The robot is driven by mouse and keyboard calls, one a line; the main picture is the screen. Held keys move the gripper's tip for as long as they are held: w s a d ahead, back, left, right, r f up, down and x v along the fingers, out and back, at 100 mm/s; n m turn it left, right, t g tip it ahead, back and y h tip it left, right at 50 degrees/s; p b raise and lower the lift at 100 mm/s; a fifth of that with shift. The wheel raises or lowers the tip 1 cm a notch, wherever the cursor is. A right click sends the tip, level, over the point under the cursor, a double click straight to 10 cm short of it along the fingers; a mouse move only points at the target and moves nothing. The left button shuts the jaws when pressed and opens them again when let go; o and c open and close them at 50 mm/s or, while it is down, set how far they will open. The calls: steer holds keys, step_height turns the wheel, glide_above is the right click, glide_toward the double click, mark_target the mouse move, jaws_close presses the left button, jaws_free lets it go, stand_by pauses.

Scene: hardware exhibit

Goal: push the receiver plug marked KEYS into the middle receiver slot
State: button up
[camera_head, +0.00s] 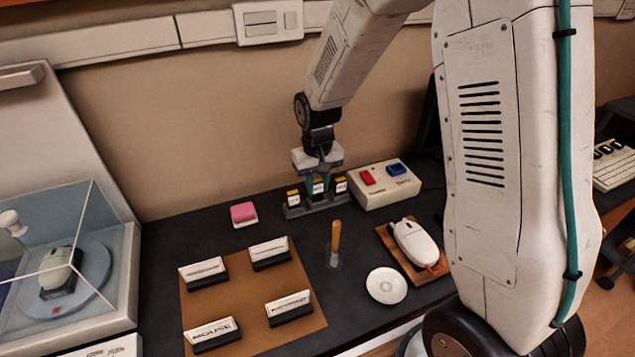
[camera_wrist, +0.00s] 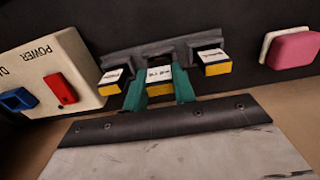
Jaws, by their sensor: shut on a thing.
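A dark grey receiver holder (camera_head: 296,211) stands at the back of the black table; it also shows in the wrist view (camera_wrist: 185,44). Three yellow-and-black plugs with white labels are at it. My gripper (camera_head: 318,184), with teal fingers (camera_wrist: 159,90), reaches down over the middle position. It is shut on the middle plug (camera_wrist: 159,76), whose label is too blurred to read surely. How deep this plug sits in the middle slot cannot be told. The two outer plugs (camera_wrist: 113,81) (camera_wrist: 213,62) stand at either side, apart from the fingers.
A cream POWER box (camera_head: 385,190) with red and blue switches stands close right of the holder. A pink block (camera_head: 244,213) lies to the left. In front are a wooden-handled tool (camera_head: 335,240), a white dish (camera_head: 386,285), a mouse (camera_head: 415,242) and a brown mat (camera_head: 240,300) with label cards.

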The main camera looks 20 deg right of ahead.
steer(key=shift+f, duration=0.85)
stand_by(0.3)
steer(key=o, duration=1.5)
steer(key=shift+r, duration=3.55)
